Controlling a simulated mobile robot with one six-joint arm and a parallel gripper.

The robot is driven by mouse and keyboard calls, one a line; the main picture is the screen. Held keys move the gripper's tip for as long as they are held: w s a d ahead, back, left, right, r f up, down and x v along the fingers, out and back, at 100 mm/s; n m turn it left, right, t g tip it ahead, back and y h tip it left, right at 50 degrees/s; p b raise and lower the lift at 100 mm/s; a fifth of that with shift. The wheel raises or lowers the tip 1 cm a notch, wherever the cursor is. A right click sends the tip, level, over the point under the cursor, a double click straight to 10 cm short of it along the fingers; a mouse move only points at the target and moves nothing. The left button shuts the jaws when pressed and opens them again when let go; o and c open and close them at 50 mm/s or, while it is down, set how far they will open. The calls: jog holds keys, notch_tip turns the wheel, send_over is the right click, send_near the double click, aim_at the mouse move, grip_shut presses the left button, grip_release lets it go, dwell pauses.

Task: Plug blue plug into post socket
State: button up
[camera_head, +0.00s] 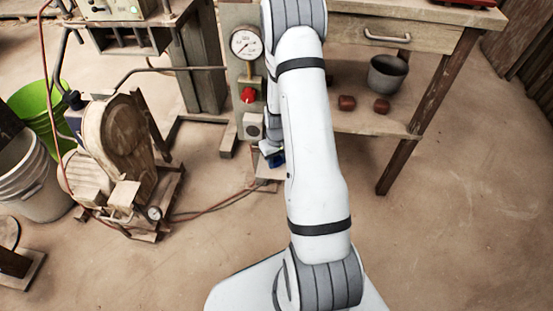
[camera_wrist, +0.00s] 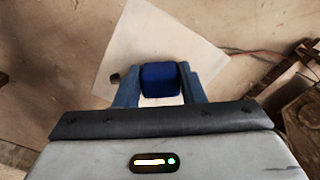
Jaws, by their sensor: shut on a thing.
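My gripper (camera_wrist: 160,78) is shut on the blue plug (camera_wrist: 161,86), which sits between its two blue fingers in the wrist view. In the head view my gripper (camera_head: 273,155) is low beside the post, partly hidden by my arm; the plug cannot be told apart from the fingers there. The post (camera_head: 236,18) carries a gauge, a red knob and a pale box with a round face (camera_head: 253,126), which looks like the socket. The held plug appears below and slightly right of this box, apart from it. No socket opening shows in the wrist view.
A pale square board (camera_wrist: 165,35) lies on the floor below my gripper. An orange cable (camera_head: 208,213) runs left across the floor. A wooden machine (camera_head: 118,140) stands left, and a workbench (camera_head: 440,95) stands right. The front right floor is clear.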

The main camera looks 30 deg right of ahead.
jog(key=o, duration=1.1)
jog(key=shift+c, duration=0.2)
jog(key=shift+r, duration=0.1)
jog(key=shift+s+r+p, duration=1.15)
jog(key=shift+s+r, duration=0.3)
jog(key=s+r+p, duration=0.2)
jog(key=s+r, duration=0.2)
jog(key=s, duration=0.1)
jog(key=shift+d+p, duration=0.15)
jog(key=shift+p, duration=0.2)
